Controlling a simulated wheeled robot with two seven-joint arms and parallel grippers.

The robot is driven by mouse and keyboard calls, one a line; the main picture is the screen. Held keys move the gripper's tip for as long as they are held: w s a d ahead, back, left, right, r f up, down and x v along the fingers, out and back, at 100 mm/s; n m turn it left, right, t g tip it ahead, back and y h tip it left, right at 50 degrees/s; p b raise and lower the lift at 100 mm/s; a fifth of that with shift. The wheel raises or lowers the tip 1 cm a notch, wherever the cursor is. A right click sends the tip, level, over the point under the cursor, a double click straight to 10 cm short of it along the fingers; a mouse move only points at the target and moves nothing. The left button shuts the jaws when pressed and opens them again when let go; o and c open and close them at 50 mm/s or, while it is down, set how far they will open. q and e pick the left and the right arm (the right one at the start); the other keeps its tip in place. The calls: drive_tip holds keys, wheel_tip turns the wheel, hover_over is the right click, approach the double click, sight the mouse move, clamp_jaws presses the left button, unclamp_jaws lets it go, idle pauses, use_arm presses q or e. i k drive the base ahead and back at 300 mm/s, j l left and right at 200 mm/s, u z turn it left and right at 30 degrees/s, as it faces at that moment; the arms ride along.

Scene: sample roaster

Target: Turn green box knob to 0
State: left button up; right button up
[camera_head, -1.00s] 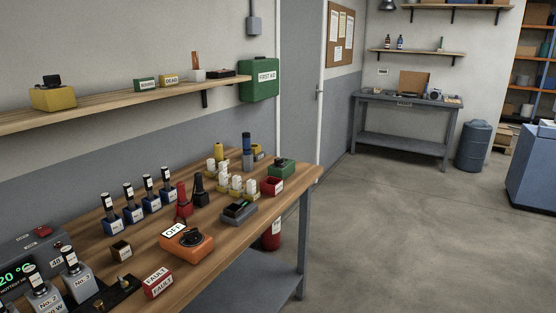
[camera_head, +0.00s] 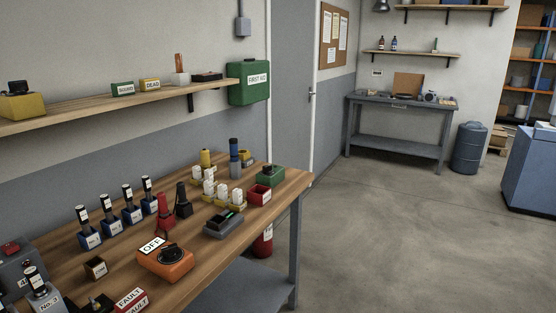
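A small green box (camera_head: 270,177) with a dark knob on its top stands near the far right corner of the wooden workbench (camera_head: 213,258). The knob is too small to read its setting or any marks. Neither of my grippers is in view.
An orange box (camera_head: 165,263) with a black dial and an OFF card sits on the bench's near part. A dark grey device (camera_head: 223,224), a red bin (camera_head: 260,194) and several bottles and white cylinders crowd around. Open floor (camera_head: 390,240) lies right of the bench.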

sight(266, 169)
drive_tip(key=i+l+z, duration=0.1)
drive_tip(key=i, duration=0.3)
drive_tip(key=i+l+z, duration=0.1)
drive_tip(key=i+l, duration=0.2)
drive_tip(key=i, duration=0.1)
